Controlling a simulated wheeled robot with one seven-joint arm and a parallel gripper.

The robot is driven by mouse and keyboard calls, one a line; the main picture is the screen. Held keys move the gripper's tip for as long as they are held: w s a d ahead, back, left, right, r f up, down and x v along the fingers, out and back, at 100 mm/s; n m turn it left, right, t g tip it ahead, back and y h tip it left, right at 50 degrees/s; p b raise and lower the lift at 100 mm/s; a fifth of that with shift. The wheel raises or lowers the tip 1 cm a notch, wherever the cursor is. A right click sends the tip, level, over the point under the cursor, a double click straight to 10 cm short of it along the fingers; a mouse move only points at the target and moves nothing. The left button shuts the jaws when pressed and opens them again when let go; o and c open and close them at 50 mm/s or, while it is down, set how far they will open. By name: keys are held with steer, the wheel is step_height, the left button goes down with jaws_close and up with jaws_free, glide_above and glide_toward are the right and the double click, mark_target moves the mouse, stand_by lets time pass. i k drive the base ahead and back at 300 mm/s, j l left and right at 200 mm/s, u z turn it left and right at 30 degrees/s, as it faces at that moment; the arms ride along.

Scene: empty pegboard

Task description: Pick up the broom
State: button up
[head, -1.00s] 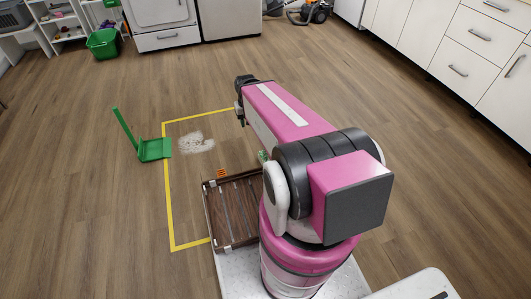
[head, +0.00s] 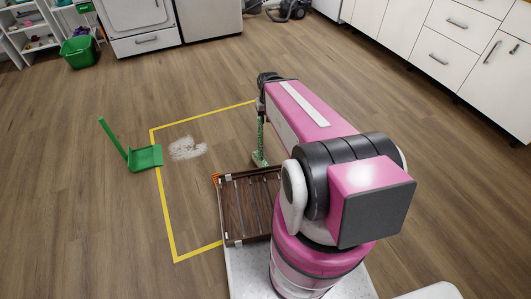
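The green broom (head: 261,143) shows in the head view just beyond my tray, to the left of my pink arm. Its handle is nearly upright and its speckled green head is low, near the floor. I cannot tell whether the head touches the floor. My gripper (head: 262,108) is at the end of the arm, at the upper part of the handle. The fingers are small and partly hidden by the arm, so I cannot tell whether they are shut on the handle.
A green dustpan (head: 145,157) with an upright handle stands at the left edge of the yellow floor outline (head: 165,205). A pale dust patch (head: 187,148) lies inside it. A dark wooden tray (head: 225,212) is beside my arm. Cabinets (head: 440,60) line the right. Floor at left is clear.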

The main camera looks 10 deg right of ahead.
mark_target(257, 156)
steer(key=k+l+u, duration=0.2)
steer(key=u, duration=0.25)
steer(key=k+l+u, duration=0.1)
steer(key=k+u, duration=0.2)
steer(key=u, duration=0.15)
steer(key=k+j, duration=0.1)
steer(key=z, duration=0.7)
steer(key=k+l+z, duration=0.1)
steer(key=l, duration=0.2)
steer(key=l+z, duration=0.1)
steer(key=l, duration=0.15)
steer(key=l+z, duration=0.15)
steer(key=i+j, duration=0.15)
steer(key=j, duration=0.15)
